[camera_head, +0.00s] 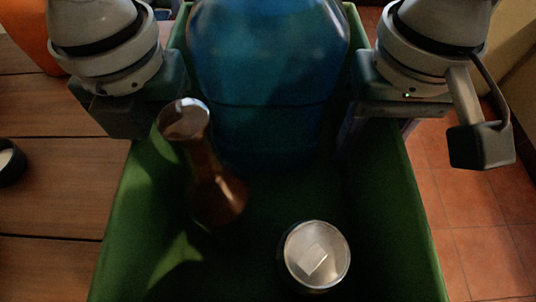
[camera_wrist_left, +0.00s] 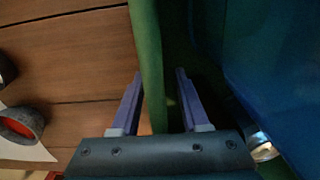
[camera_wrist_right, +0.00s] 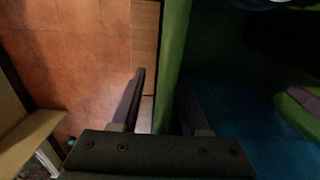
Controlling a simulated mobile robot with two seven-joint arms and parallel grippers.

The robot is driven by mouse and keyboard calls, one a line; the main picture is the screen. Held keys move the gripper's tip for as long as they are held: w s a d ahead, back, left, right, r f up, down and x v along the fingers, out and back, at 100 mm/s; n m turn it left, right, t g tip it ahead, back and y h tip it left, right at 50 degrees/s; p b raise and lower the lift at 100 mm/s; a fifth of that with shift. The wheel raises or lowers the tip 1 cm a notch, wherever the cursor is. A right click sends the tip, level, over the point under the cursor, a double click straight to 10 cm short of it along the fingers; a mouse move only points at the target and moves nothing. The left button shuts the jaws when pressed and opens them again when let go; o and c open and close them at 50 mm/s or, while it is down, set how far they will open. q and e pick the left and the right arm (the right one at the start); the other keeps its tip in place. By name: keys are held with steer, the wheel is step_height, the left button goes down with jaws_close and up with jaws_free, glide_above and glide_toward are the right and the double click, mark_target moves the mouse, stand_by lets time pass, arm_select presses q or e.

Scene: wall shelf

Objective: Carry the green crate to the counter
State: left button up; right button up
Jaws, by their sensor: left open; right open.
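The green crate (camera_head: 392,230) fills the middle of the head view. It holds a large blue bottle (camera_head: 265,80), a brown bottle (camera_head: 215,190) and a can with a pale top (camera_head: 317,255). My left gripper (camera_wrist_left: 159,75) is open, its fingers on either side of the crate's left wall (camera_wrist_left: 149,45). My right gripper (camera_wrist_right: 161,78) is open, its fingers on either side of the right wall (camera_wrist_right: 173,40). I cannot tell whether the fingers touch the walls. The crate's far end is mostly hidden behind the blue bottle. I cannot make out which surface is the counter.
A wooden plank surface (camera_head: 60,200) lies left of the crate, with a dark round cup (camera_head: 10,163) and an orange object (camera_head: 30,30) on it. A narrow wooden strip (camera_wrist_right: 145,45) shows beside the right wall. Tiled floor (camera_head: 480,225) lies beyond, clear nearby.

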arm_select(q)
steer(key=shift+c, duration=0.2)
arm_select(e)
steer(key=shift+c, duration=0.2)
arm_select(q)
jaws_close()
arm_select(e)
jaws_close()
arm_select(q)
steer(key=shift+r, duration=0.1)
arm_select(e)
steer(key=shift+r, duration=0.1)
stand_by(0.5)
